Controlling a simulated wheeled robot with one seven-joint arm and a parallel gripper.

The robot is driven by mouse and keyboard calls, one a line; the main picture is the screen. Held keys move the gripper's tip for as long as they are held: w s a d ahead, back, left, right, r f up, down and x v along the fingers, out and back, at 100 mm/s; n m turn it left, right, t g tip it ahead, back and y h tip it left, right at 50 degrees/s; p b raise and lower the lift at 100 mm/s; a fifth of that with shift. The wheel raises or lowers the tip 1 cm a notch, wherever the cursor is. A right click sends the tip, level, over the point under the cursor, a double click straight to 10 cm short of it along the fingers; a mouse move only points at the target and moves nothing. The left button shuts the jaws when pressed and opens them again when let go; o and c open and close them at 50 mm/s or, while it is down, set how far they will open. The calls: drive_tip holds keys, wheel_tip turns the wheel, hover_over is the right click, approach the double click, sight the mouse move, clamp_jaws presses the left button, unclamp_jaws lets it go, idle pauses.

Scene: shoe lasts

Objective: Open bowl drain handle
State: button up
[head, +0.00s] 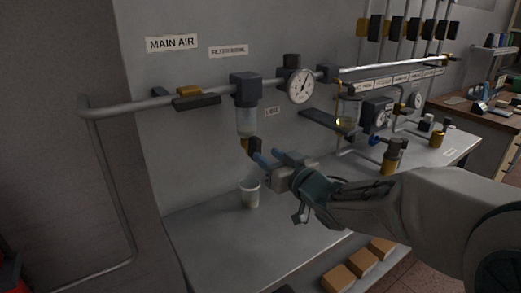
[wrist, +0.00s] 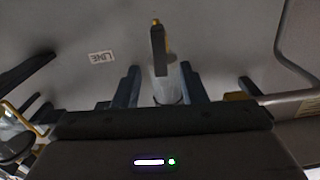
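The bowl drain handle (head: 252,147), black and yellow, is under the clear filter bowl (head: 246,122) on the wall pipe. In the wrist view the handle (wrist: 159,50) stands upright in the picture, with the pale clear bowl (wrist: 170,88) at its lower end. My gripper (head: 272,158) has two blue fingers, spread apart beside the handle in the head view. In the wrist view my gripper (wrist: 162,78) has a finger on each side of the handle's line, with gaps on both sides. Contact is not visible.
A pressure gauge (head: 300,86) and a dark lever (head: 330,122) are to the right. A yellow-handled valve (head: 197,96) is on the pipe to the left.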

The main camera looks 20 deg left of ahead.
sight(259, 150)
drive_tip(key=shift+x, duration=2.25)
clamp_jaws()
